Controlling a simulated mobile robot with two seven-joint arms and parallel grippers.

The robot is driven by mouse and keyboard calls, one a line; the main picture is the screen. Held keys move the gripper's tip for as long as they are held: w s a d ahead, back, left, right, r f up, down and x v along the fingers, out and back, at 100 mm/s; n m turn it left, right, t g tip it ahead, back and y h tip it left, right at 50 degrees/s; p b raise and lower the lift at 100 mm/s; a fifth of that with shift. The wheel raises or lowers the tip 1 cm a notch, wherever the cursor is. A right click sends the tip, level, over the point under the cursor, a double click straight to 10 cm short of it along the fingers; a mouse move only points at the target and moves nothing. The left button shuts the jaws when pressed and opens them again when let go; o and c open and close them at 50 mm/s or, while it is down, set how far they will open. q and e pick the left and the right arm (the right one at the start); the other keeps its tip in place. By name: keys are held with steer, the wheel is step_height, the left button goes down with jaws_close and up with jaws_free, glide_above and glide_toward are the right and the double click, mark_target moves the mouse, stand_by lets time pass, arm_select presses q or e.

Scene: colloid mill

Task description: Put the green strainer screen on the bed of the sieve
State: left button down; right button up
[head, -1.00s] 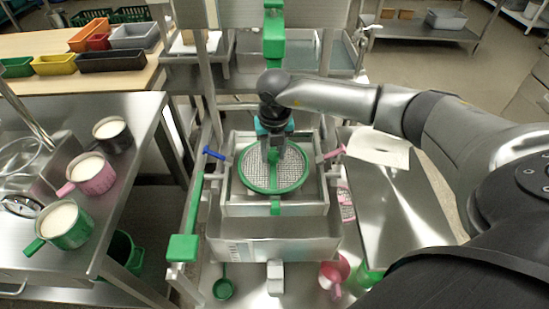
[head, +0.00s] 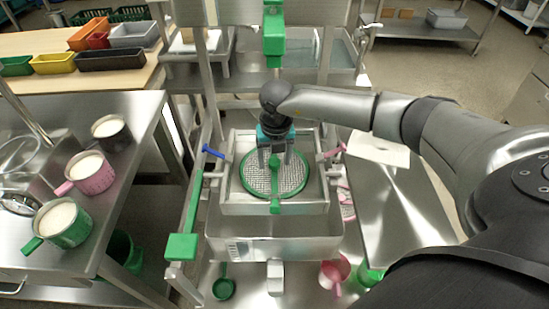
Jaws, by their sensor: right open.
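The green strainer screen (head: 258,179), a round metal mesh with a green rim and a green bar across its middle, lies inside the square metal sieve (head: 232,208). It looks flat on the bed, though the bed under it is hidden. My right gripper (head: 275,164) points down over the screen's far half, its two fingers spread apart on either side of the green bar. Whether the fingertips touch the mesh is hard to tell. My left gripper is out of view.
A blue handle (head: 212,152) and a pink handle (head: 334,151) stick out at the sieve's sides. A green lever (head: 184,240) stands left of it. Several filled pots, one of them green (head: 62,222), stand on the left table. The right steel table (head: 400,215) is mostly clear.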

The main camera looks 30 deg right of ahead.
mark_target(276, 174)
steer(key=shift+r, duration=0.2)
step_height(276, 174, up, 12)
steer(key=s+p, duration=0.1)
steer(key=p, duration=0.1)
steer(key=shift+s+a, duration=0.15)
steer(key=shift+a, duration=0.15)
steer(key=shift+d+f, duration=0.1)
steer(key=shift+f, duration=0.05)
